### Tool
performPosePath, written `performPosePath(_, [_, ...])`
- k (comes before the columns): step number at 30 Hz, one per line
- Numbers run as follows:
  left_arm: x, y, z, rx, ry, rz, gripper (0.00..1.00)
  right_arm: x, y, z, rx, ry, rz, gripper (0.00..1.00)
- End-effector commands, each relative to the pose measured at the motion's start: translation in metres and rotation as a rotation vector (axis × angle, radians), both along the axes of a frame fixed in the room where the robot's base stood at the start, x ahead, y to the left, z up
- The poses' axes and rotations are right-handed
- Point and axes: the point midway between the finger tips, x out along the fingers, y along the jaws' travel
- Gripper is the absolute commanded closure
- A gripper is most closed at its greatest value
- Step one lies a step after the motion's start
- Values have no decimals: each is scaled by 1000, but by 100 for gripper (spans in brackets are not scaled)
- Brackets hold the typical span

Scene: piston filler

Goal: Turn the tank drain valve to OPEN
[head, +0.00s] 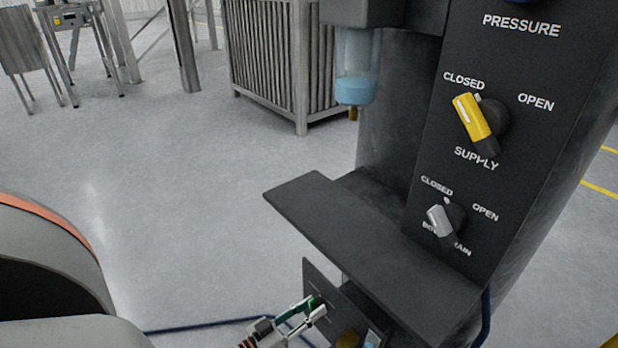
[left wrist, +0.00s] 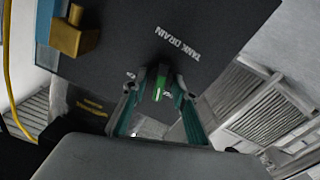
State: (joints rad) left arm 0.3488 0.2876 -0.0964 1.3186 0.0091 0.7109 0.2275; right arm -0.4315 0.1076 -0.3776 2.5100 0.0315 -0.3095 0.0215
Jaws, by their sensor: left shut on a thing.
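The tank drain valve's green handle (left wrist: 158,87) sits on a dark panel (left wrist: 185,20) lettered TANK DRAIN in the left wrist view. My left gripper (left wrist: 159,94) has its green-edged fingers on both sides of the handle and is shut on it. In the head view, the handle (head: 314,301) shows small on the dark panel below the shelf, with my left gripper (head: 308,310) at it. The handle's position marks are too small or covered to read. My right gripper is not in view.
A dark shelf (head: 350,235) juts out just above the drain panel. The yellow supply handle (head: 472,118) and grey bowl drain handle (head: 440,223) are on the upright panel. A brass fitting (left wrist: 75,35) is beside the valve. A blue hose (head: 200,325) crosses the floor.

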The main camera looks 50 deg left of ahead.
Motion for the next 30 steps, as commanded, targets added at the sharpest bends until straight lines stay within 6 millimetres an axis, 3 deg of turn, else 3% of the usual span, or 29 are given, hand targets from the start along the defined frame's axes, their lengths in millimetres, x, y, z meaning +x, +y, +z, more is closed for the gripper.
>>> performPosePath(30, [-1,-3,-2,923,-70,-1,94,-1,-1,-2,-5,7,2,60])
